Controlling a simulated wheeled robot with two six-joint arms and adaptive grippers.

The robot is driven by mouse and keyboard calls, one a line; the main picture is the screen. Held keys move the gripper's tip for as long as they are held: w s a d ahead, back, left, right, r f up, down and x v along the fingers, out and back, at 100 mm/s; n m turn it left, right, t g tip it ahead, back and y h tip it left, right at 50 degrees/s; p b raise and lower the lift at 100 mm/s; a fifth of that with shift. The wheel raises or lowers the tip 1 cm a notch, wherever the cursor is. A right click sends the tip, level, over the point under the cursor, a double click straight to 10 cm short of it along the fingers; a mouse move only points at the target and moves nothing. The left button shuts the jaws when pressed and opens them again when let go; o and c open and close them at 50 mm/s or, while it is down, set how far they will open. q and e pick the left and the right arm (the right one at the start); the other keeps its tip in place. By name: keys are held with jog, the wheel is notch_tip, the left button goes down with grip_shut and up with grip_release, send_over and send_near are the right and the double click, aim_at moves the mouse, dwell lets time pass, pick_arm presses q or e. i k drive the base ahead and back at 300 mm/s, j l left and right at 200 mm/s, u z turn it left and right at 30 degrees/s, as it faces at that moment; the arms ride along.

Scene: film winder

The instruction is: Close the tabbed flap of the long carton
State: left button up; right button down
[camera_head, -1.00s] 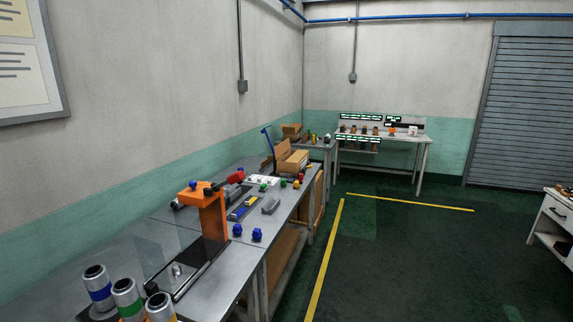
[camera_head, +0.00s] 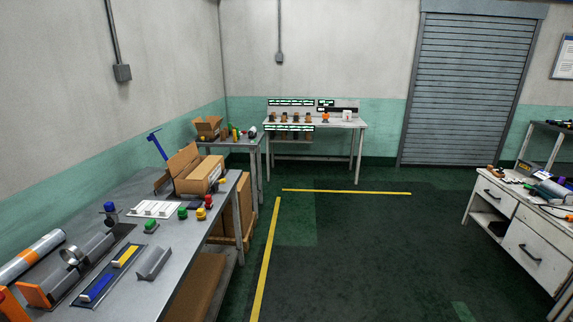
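A long brown cardboard carton (camera_head: 206,178) lies near the far end of the left workbench. A tall cardboard flap stands up along its left, far side, with the lid tilted back. A small white label is on its near end. I cannot make out a tab at this size. A smaller open cardboard box (camera_head: 208,128) stands on the table behind. Neither of my grippers is in view.
The steel workbench (camera_head: 150,225) holds coloured push buttons, a white card, a blue-and-yellow tray and grey metal parts. The green floor (camera_head: 350,250) is clear between the bench and a white cabinet (camera_head: 515,230).

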aim_at(184, 158)
jog(key=i+u, duration=0.15)
jog(key=i, duration=0.3)
jog(key=i+l+u, duration=0.2)
jog(key=i, duration=0.2)
jog(key=i+l+u, duration=0.15)
jog(key=i, duration=0.3)
jog(key=i+l+u, duration=0.15)
jog(key=u, duration=0.35)
jog(key=i+l+u, duration=0.25)
jog(key=u, duration=0.2)
jog(key=i+l+u, duration=0.3)
jog(key=u, duration=0.2)
jog(key=i+l+u, duration=0.1)
jog(key=l+u, duration=0.85)
jog(key=i+j, duration=0.05)
jog(key=j, duration=0.05)
